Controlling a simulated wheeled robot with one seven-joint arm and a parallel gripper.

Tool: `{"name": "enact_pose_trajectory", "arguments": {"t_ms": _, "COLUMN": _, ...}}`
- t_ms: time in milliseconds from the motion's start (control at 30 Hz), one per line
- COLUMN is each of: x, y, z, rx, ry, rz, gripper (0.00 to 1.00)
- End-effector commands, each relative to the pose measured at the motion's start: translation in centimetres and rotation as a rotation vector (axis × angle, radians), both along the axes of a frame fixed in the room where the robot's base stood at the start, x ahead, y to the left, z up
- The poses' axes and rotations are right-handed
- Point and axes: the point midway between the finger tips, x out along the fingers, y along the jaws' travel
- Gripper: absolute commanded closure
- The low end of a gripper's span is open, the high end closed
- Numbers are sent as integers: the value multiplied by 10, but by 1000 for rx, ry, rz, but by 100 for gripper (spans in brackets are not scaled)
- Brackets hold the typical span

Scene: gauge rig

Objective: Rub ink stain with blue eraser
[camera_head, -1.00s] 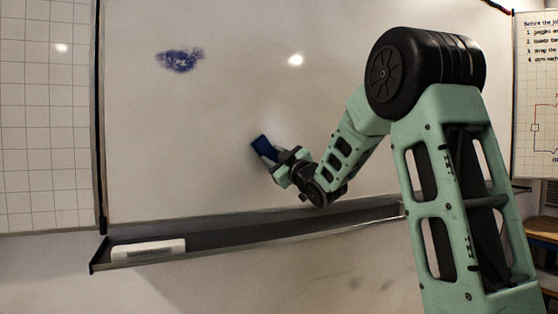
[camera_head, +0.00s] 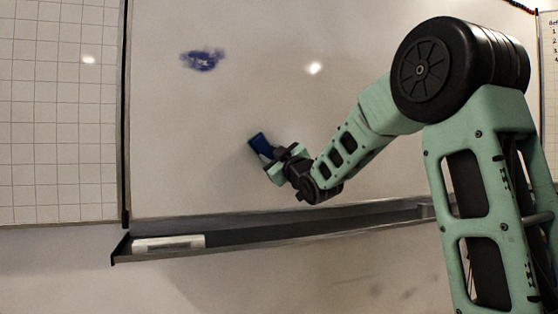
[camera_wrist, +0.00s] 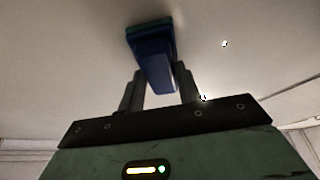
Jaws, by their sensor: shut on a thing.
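The ink stain (camera_head: 203,60) is a blue-purple smudge on the upper left of the whiteboard (camera_head: 250,110). The blue eraser (camera_head: 261,146) is held in my gripper (camera_head: 271,157), low on the board, below and right of the stain. In the wrist view my gripper (camera_wrist: 160,92) is shut on the blue eraser (camera_wrist: 152,55), which sticks out past the fingertips towards the white surface. I cannot tell whether the eraser touches the board. The stain does not show in the wrist view.
A tray ledge (camera_head: 300,228) runs along the board's bottom edge, with a white block (camera_head: 168,244) at its left end. A grid-lined board (camera_head: 60,120) stands to the left behind a dark frame. The board between eraser and stain is clear.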

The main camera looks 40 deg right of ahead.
Motion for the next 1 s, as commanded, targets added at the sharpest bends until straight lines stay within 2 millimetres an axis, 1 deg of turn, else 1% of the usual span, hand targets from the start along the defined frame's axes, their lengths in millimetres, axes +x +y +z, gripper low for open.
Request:
{"name": "enact_pose_trajectory", "arguments": {"t_ms": 33, "x": 3, "y": 6, "z": -2, "rx": -1, "ry": 2, "rz": 5, "gripper": 95}}
{"name": "enact_pose_trajectory", "arguments": {"t_ms": 100, "x": 3, "y": 8, "z": -2, "rx": 0, "ry": 2, "rz": 5, "gripper": 95}}
{"name": "enact_pose_trajectory", "arguments": {"t_ms": 333, "x": 4, "y": 8, "z": -1, "rx": 0, "ry": 4, "rz": 5, "gripper": 95}}
{"name": "enact_pose_trajectory", "arguments": {"t_ms": 433, "x": 1, "y": 9, "z": -2, "rx": -1, "ry": 3, "rz": 5, "gripper": 95}}
{"name": "enact_pose_trajectory", "arguments": {"t_ms": 1000, "x": -50, "y": 22, "z": -2, "rx": 0, "ry": 0, "rz": 3, "gripper": 95}}
